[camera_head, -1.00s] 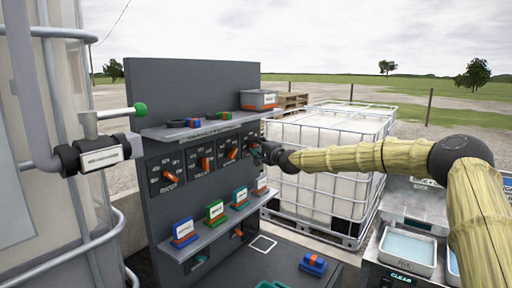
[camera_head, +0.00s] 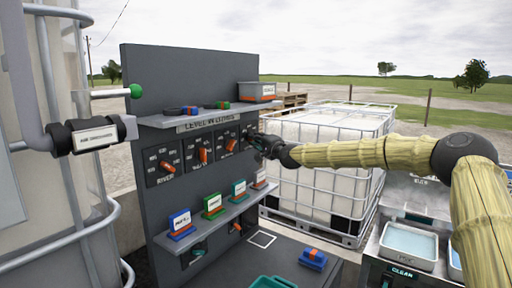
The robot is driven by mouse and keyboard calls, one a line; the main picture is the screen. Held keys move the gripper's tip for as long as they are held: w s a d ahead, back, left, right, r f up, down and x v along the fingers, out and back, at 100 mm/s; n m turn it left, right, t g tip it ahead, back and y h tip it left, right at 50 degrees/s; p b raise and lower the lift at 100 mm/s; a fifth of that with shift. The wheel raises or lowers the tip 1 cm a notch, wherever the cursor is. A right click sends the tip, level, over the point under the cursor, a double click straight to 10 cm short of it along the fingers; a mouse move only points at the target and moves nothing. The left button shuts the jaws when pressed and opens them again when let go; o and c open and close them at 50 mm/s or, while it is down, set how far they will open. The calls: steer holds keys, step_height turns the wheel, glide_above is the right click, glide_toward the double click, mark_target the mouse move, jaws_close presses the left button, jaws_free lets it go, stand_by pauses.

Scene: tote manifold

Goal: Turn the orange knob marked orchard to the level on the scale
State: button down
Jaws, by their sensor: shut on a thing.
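A dark upright panel (camera_head: 140,90) carries a row of square dials with orange knobs. The left knob (camera_head: 167,167) is marked RIVER. Two more orange knobs, one in the middle (camera_head: 203,156) and one to its right (camera_head: 230,146), have labels too small to read. My gripper (camera_head: 260,142) is at the right end of the row, shut on the rightmost knob, which it hides along with most of that dial. I cannot read an orchard mark. A sign (camera_head: 209,122) above the dials reads LEVEL IN LITRES.
An upper shelf (camera_head: 160,121) holds a grey-and-orange box (camera_head: 257,92) close above my gripper. A lower shelf (camera_head: 224,217) holds several coloured labelled blocks. A caged white tank (camera_head: 325,155) stands right of the panel, behind my arm.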

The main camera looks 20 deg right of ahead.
steer(key=shift+w+d+f+n+g+y+b, duration=0.15)
steer(key=shift+n+g+y+b, duration=1.3)
steer(key=shift+n, duration=4.1)
steer(key=shift+w+d+f+n+g+y+b, duration=0.1)
steer(key=shift+w+d+n+g+y+b, duration=0.2)
steer(key=shift+n+y+b, duration=3.75)
steer(key=shift+d+f+n+g+y+b, duration=0.15)
steer(key=shift+n+g+y, duration=0.6)
steer(key=shift+n, duration=6.35)
steer(key=shift+r+h, duration=0.1)
steer(key=shift+h, duration=0.15)
steer(key=c, duration=1.5)
jaws_free()
steer(key=shift+o, duration=0.2)
